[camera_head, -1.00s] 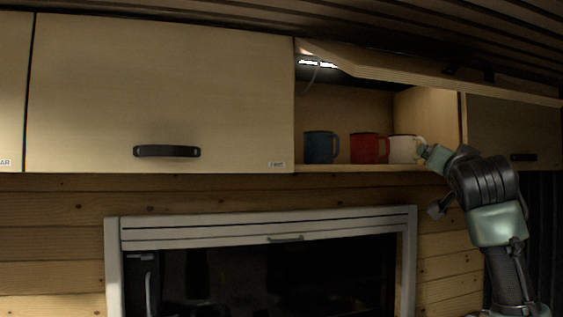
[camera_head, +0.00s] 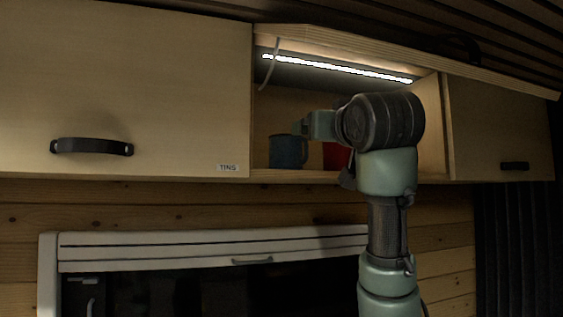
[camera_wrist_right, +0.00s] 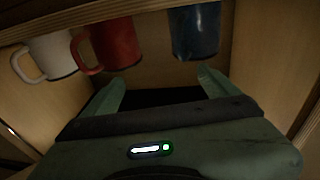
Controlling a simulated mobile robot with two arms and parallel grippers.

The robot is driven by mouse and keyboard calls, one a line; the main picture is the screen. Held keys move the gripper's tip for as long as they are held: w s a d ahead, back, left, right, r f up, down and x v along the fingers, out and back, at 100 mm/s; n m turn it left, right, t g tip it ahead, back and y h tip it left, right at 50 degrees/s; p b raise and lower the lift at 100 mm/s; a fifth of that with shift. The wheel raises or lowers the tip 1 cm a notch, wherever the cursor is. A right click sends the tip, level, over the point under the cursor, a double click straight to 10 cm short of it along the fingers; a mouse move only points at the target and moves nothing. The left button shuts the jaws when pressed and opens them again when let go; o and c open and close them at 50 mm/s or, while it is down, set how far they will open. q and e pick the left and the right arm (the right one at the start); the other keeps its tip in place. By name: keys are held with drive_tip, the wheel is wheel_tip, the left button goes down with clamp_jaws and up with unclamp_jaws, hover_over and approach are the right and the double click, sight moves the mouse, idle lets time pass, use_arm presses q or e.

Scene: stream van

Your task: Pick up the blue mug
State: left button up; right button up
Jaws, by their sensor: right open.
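The blue mug (camera_head: 287,153) stands upright on the open cabinet's shelf, at the left of the opening. My right gripper (camera_head: 298,128) reaches in from the right, close to the mug's upper right. In the right wrist view, which shows the scene upside down, the blue mug (camera_wrist_right: 195,32) lies beyond the open fingers of my right gripper (camera_wrist_right: 161,88), nearer the right finger. Nothing is between the fingers. My left gripper is not in view.
The red mug (camera_wrist_right: 117,45) and the white mug (camera_wrist_right: 50,56) stand beside the blue one; my arm mostly hides them in the head view. The lifted cabinet door (camera_head: 420,62) hangs above my arm. A closed cabinet door (camera_head: 120,90) is on the left.

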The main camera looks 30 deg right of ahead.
sight(290, 147)
drive_tip(key=shift+n+g+y, duration=0.5)
drive_tip(key=shift+g+y, duration=0.1)
drive_tip(key=shift+y, duration=0.3)
drive_tip(key=a, duration=0.1)
drive_tip(key=a+f, duration=0.1)
drive_tip(key=a, duration=0.1)
drive_tip(key=w+a+f, duration=0.1)
drive_tip(key=shift+a, duration=0.2)
drive_tip(key=shift+w+a+f, duration=0.1)
drive_tip(key=shift+w+f, duration=0.15)
drive_tip(key=shift+w, duration=0.15)
drive_tip(key=p+x, duration=0.1)
drive_tip(key=x, duration=0.1)
drive_tip(key=p+x, duration=0.1)
drive_tip(key=x, duration=0.1)
drive_tip(key=p+x, duration=0.2)
drive_tip(key=shift+w+a, duration=0.25)
drive_tip(key=shift+w, duration=0.05)
drive_tip(key=shift+w+d+f, duration=0.15)
drive_tip(key=shift+w+f, duration=0.05)
drive_tip(key=shift+w, duration=0.3)
drive_tip(key=shift+s, duration=0.15)
drive_tip(key=c, duration=1.6)
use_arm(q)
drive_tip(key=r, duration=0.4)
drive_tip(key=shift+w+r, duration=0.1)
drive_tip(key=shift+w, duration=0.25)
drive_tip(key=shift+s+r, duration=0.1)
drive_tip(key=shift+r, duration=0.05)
